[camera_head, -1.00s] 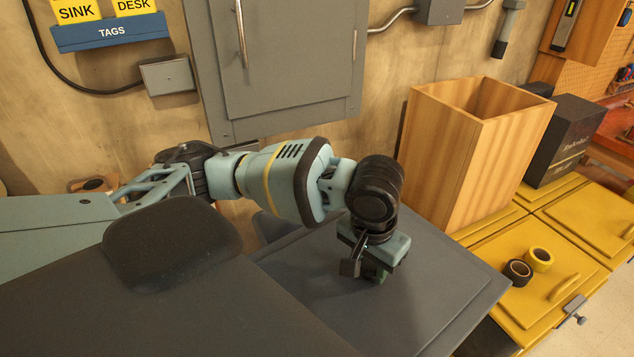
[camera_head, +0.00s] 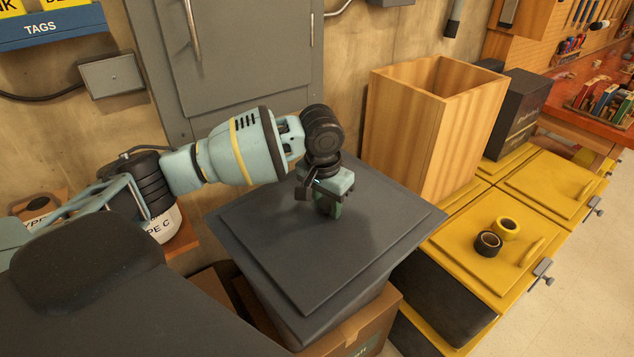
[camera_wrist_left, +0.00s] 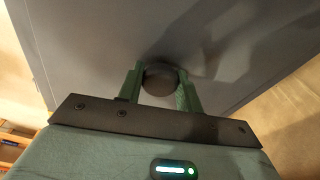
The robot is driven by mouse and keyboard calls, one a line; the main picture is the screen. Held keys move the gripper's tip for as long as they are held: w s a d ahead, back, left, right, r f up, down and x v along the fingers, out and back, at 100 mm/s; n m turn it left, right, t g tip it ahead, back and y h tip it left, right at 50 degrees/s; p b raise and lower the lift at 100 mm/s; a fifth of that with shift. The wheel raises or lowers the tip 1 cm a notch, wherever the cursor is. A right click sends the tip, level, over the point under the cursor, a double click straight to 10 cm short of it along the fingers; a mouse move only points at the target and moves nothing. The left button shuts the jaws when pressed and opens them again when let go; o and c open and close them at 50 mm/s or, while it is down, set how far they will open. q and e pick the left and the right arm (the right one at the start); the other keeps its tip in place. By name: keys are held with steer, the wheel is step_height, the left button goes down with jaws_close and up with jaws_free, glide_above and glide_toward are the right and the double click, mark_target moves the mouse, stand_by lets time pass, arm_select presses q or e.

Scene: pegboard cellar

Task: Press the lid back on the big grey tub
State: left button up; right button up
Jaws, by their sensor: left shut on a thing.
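The big grey tub (camera_head: 258,292) stands in front of the wall, its sides narrowing downward. Its square grey lid (camera_head: 370,255) lies over the top of the tub. I cannot tell whether it is fully pressed down all round. My left gripper (camera_head: 328,207) points down at the middle of the lid. In the left wrist view the gripper (camera_wrist_left: 160,85) is shut on the lid's round dark knob (camera_wrist_left: 160,76), one green finger on each side. The lid (camera_wrist_left: 90,45) fills most of that view. My right gripper is not in view.
A cardboard box (camera_head: 372,325) sits low by the tub. A tall open wooden box (camera_head: 405,130) and yellow cabinets (camera_head: 480,260) with two tape rolls (camera_head: 489,244) stand to the right. A grey wall cabinet (camera_head: 250,60) hangs behind. Open floor (camera_head: 590,270) lies at far right.

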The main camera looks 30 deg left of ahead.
arm_select(q)
steer(key=shift+m, duration=0.6)
steer(key=w+a, duration=0.2)
steer(key=w+a+f, duration=0.1)
steer(key=w+a, duration=0.1)
steer(key=w+a+f, duration=0.1)
steer(key=w+a, duration=0.1)
steer(key=a, duration=0.1)
steer(key=shift+w+b, duration=0.2)
steer(key=shift+b, duration=0.1)
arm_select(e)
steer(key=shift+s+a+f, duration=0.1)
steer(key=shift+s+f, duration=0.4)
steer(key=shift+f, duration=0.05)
